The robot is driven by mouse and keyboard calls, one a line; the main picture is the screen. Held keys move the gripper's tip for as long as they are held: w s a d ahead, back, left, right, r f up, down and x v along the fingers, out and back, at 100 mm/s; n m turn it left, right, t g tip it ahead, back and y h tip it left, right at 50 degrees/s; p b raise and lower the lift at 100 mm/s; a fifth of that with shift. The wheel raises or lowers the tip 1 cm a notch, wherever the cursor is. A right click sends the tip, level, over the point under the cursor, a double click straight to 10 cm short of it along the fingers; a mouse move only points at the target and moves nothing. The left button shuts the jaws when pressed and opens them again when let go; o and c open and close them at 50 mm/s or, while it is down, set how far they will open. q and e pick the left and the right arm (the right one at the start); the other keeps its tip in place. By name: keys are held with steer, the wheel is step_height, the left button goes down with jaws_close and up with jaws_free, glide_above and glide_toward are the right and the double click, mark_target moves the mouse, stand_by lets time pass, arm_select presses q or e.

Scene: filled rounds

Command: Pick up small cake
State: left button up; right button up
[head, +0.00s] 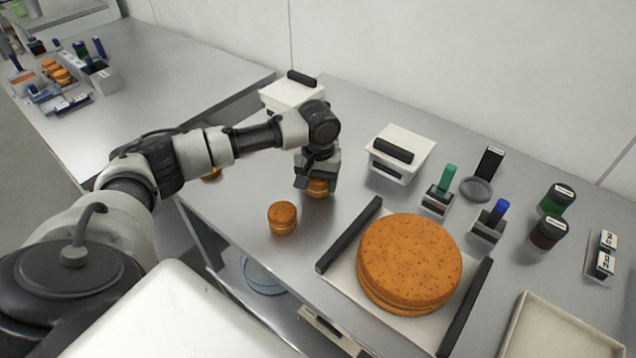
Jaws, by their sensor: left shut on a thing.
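My left gripper (317,180) points down over the metal table and is shut on a small cake (318,188), a round orange-brown layered one. The fingers and wrist hide most of that cake, and I cannot tell whether it touches the table. Another small cake (283,217) stands on the table to the left of and nearer than the gripper. A third small round cake (211,174) is partly hidden behind my left arm. My right gripper is not in view.
A large round cake (410,259) sits on a white tray with dark handles (462,318). White lidded boxes (401,152) stand behind. Green and blue handled tools (447,178), dark jars (548,232) and an empty tray (560,330) lie to the right. Another table is at far left.

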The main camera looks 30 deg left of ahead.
arm_select(q)
steer(key=r, duration=0.2)
steer(key=d+r, duration=0.1)
steer(key=shift+r+b, duration=0.3)
steer(key=shift+r, duration=0.1)
steer(key=s+d+r, duration=0.2)
steer(key=d+r, duration=0.4)
steer(key=d, duration=0.4)
steer(key=shift+s+d+r+b, duration=0.2)
steer(key=shift+s+d+b, duration=0.1)
steer(key=shift+b, duration=0.1)
